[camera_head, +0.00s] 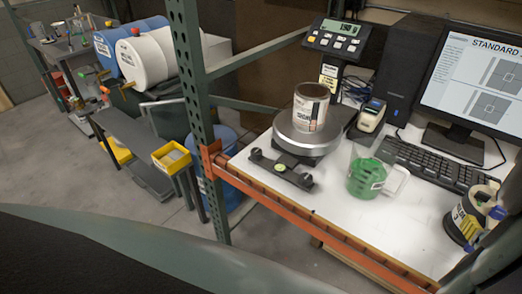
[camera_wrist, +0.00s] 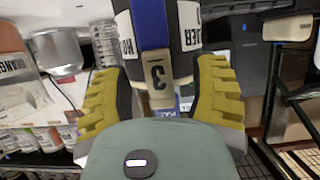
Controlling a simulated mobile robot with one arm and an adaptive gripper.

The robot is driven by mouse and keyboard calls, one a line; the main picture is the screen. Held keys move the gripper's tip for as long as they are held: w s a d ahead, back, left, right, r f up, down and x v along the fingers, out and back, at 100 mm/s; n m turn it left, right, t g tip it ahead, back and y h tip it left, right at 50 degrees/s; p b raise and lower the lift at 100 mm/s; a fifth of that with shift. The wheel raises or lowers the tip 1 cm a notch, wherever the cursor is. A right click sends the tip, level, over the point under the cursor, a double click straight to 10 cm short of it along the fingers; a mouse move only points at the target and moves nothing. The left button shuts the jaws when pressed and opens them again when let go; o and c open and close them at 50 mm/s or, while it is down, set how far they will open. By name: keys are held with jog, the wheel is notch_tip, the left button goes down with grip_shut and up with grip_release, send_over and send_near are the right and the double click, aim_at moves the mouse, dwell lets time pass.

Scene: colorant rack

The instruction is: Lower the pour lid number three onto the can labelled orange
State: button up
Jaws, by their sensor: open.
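In the wrist view my gripper (camera_wrist: 164,66) is open, with its yellow ribbed fingers spread to either side. Between them is a tan tag (camera_wrist: 158,70) marked 3, joined to a blue strip (camera_wrist: 150,22). I take this to be pour lid number three; most of its shape is hidden. The tag stands apart from both fingers. My gripper is not seen in the head view.
In the head view, a can (camera_head: 310,108) stands on a round scale (camera_head: 290,135). A cup of green liquid (camera_head: 366,178), a keyboard (camera_head: 425,163) and a monitor (camera_head: 475,80) share the white table. A green rack post (camera_head: 195,100) rises at its left. Small bottles (camera_wrist: 40,138) stand left in the wrist view.

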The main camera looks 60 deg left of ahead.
jog(key=shift+a+f, duration=0.1)
jog(key=shift+a, duration=0.05)
grip_shut()
dwell(0.6)
jog(key=c, duration=0.7)
grip_release()
grip_shut()
jog(key=shift+r, duration=0.25)
jog(key=shift+w+r, duration=0.1)
jog(key=shift+r, duration=0.25)
